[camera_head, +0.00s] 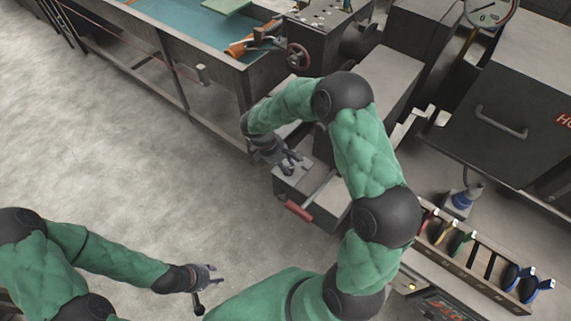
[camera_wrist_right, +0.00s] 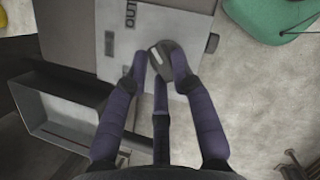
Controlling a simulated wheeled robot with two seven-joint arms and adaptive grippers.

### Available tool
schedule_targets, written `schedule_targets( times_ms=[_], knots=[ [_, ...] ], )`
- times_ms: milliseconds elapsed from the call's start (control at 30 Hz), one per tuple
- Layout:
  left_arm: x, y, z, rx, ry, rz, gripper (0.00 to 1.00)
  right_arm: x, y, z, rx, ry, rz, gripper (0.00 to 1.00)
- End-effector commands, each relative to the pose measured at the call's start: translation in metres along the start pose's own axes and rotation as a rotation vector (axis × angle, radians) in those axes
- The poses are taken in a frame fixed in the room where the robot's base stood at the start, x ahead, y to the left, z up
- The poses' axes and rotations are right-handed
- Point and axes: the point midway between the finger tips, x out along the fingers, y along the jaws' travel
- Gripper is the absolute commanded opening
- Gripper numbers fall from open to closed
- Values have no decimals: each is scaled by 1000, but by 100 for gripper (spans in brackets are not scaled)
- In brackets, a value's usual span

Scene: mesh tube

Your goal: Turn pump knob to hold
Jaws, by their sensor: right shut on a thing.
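The pump knob (camera_wrist_right: 162,62) is a dark grey knob with a pale mark on its top, on a light plate (camera_wrist_right: 117,58) in the right wrist view. The letters "OUT" are on the plate. My right gripper (camera_wrist_right: 160,66) is shut on the knob, with fingers on both sides. In the head view, my right gripper (camera_head: 290,164) is at the top of a grey box (camera_head: 325,203), and it hides the knob there. My left gripper (camera_head: 208,287) is open and empty above the floor at the lower left.
A red handle (camera_head: 298,211) sticks out from the box's front. A rack (camera_head: 470,262) of colored-handled tools stands at the right. A large box with a grey handle (camera_head: 502,122) is at the upper right. A blue-topped bench (camera_head: 180,35) is at the back. The floor at left is clear.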

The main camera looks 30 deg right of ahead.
Motion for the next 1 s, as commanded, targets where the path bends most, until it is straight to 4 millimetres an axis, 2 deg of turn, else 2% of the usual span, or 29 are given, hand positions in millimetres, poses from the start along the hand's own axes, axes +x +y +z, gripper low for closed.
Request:
schedule_targets(
  times_ms=[267, 1000],
  knots=[
    [-4, 2, 0, 0, 0, 0, 40, 0, -2, 1, -111, -4, 42, 0],
    [-10, 4, 0, 0, 0, 0, 40, 2, -8, 0, -665, -3, 269, 0]
  ],
)
